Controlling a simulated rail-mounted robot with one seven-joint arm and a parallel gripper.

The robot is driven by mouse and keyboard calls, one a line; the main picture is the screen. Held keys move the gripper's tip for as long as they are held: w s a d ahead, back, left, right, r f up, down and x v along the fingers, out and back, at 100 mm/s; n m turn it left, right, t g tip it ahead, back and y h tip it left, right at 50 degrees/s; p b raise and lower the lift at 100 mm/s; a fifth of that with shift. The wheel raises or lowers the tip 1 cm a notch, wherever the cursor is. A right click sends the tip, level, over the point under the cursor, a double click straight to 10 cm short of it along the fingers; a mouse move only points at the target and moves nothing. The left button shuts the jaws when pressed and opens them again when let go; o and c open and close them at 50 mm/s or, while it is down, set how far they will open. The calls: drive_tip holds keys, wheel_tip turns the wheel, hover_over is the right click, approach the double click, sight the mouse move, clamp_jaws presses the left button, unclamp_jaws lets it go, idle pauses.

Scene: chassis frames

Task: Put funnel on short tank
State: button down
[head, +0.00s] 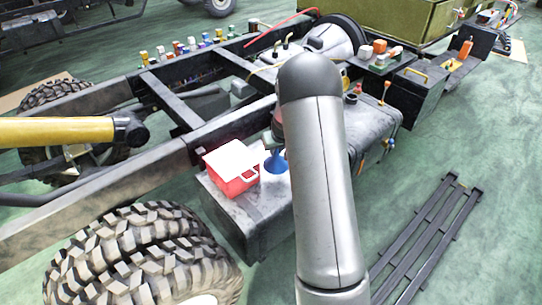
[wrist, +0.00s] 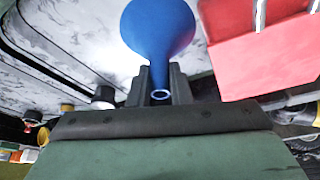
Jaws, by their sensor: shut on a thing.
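The blue funnel (head: 276,163) shows partly in the head view, just right of the red box and close to the top of a grey tank (head: 245,212). In the wrist view the funnel (wrist: 158,32) has its wide cone away from me and its narrow end between the fingers. My gripper (wrist: 158,92) is shut on it. In the head view my arm hides the gripper almost wholly. A second grey tank (head: 375,130) stands behind and right of my arm. I cannot tell for sure which tank is the short one, or whether the funnel touches a tank.
A red box (head: 232,168) with a white top and handle sits on the front tank, close beside the funnel. Dark chassis rails (head: 100,205) run behind. Big tyres (head: 140,255) stand front left. A black rack (head: 430,235) lies on the green floor at right.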

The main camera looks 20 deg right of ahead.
sight(271, 157)
drive_tip(key=w+f, duration=0.2)
drive_tip(key=f, duration=0.1)
drive_tip(key=shift+w+a, duration=0.25)
drive_tip(key=shift+a, duration=0.1)
drive_tip(key=shift+w+f, duration=0.15)
drive_tip(key=shift+f, duration=1.55)
drive_tip(key=shift+f, duration=0.1)
drive_tip(key=c, duration=1.3)
unclamp_jaws()
